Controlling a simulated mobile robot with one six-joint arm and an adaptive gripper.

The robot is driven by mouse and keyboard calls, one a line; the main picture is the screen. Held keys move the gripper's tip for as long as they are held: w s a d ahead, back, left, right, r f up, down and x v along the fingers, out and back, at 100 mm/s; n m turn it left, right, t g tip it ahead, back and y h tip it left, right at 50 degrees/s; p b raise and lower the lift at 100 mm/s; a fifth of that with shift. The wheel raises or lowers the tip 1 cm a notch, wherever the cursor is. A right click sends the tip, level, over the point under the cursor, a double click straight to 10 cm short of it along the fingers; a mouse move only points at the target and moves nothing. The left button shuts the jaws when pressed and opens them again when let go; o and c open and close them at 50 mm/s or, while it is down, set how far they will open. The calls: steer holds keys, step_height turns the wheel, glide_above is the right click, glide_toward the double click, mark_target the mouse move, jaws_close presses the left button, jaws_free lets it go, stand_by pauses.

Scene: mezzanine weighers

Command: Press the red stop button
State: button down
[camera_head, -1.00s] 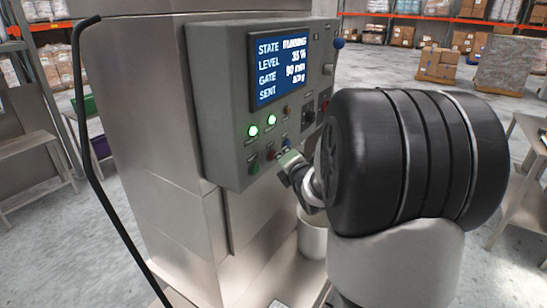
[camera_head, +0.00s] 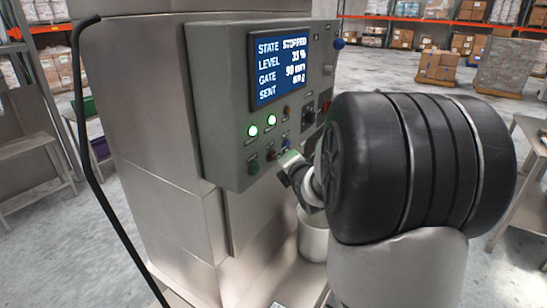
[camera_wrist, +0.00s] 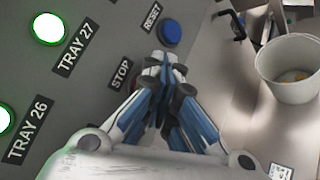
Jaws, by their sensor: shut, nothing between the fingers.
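The red stop button (camera_head: 271,155) shows in the head view on the grey control panel (camera_head: 222,107), between a green button (camera_head: 253,167) and a blue one. In the wrist view, the STOP label (camera_wrist: 121,75) is visible, but my fingers largely hide the button beside it. My gripper (camera_wrist: 164,62) is shut with nothing between its fingers. Its tips are in front of the panel, close to the stop button and just below the blue RESET button (camera_wrist: 170,34). I cannot tell whether they touch the stop button. The screen (camera_head: 281,66) reads STATE STOPPED.
Two green lamps are lit, labelled TRAY 27 (camera_wrist: 48,28) and TRAY 26. A white bucket (camera_wrist: 289,68) stands below the panel. A black cable (camera_head: 88,150) runs down the left of the steel cabinet (camera_head: 150,130). Open floor lies behind.

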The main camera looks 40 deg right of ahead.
steer(key=shift+s+d, duration=0.25)
steer(key=shift+s, duration=0.35)
steer(key=shift+s+d, duration=0.3)
steer(key=shift+s, duration=0.45)
steer(key=shift+s+d, duration=0.35)
steer(key=shift+s, duration=0.45)
steer(key=shift+s+d, duration=0.3)
steer(key=shift+s, duration=0.45)
